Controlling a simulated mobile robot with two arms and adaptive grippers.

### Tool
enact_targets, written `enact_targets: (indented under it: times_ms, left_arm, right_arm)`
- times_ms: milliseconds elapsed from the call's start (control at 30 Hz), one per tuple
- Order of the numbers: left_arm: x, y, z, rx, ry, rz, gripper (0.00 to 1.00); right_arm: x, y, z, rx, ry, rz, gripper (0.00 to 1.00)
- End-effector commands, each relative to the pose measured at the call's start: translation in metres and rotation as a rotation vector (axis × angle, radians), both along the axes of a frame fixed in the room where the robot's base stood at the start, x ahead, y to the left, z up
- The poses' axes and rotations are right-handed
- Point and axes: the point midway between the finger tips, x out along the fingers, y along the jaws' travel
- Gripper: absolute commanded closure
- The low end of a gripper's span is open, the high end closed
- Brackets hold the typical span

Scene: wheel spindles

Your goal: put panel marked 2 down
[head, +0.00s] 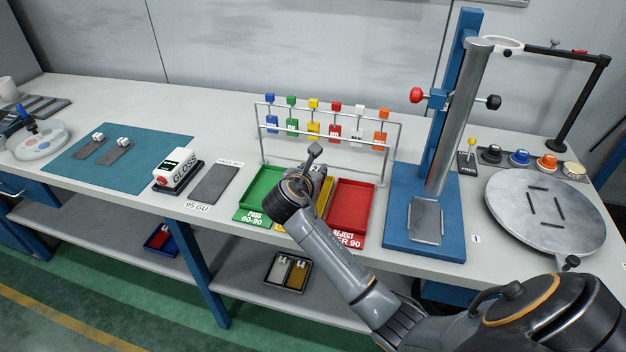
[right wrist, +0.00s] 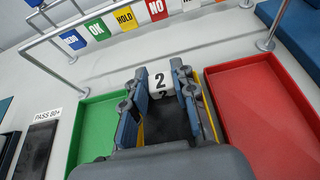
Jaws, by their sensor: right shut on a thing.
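My right gripper (head: 312,172) is over the yellow tray (head: 325,198), between the green tray (head: 262,193) and the red tray (head: 352,205). In the right wrist view its two blue-padded fingers (right wrist: 160,95) are shut on the panel marked 2 (right wrist: 160,82). Its white block with a black 2 shows between the fingertips. A dark surface shows below the block, and the gripper hides much of the rest. I cannot tell whether the panel touches the tray floor. The red tray (right wrist: 262,115) and green tray (right wrist: 100,125) look empty in the right wrist view. My left gripper is not in view.
A rack of coloured tags (head: 325,130) stands behind the trays. A gloss meter (head: 177,170) and a dark plate (head: 215,184) are to the left. Two panels with white blocks lie on a teal mat (head: 150,150). A blue-based column stand (head: 395,225) is close on the right.

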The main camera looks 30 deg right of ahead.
Motion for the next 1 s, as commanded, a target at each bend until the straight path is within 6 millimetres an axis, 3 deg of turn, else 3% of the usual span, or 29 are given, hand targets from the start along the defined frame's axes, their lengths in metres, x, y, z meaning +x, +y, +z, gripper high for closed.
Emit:
enact_targets:
  times_ms: [300,633,667,733,1000]
  left_arm:
    - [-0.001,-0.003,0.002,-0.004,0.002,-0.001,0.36]
    - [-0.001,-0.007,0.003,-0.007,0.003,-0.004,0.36]
    - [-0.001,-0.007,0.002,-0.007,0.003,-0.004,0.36]
    - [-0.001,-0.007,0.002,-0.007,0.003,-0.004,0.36]
    - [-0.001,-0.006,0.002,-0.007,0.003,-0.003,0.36]
  right_arm:
    - [0.004,0.0,-0.035,0.0,0.001,0.0,1.0]
    - [0.004,0.0,-0.038,0.0,0.002,0.001,1.0]
    - [0.004,0.0,-0.038,0.0,0.002,0.001,0.67]
    - [0.004,0.0,-0.038,0.0,0.002,0.001,0.53]
    - [0.004,0.0,-0.038,0.0,0.001,0.0,0.5]
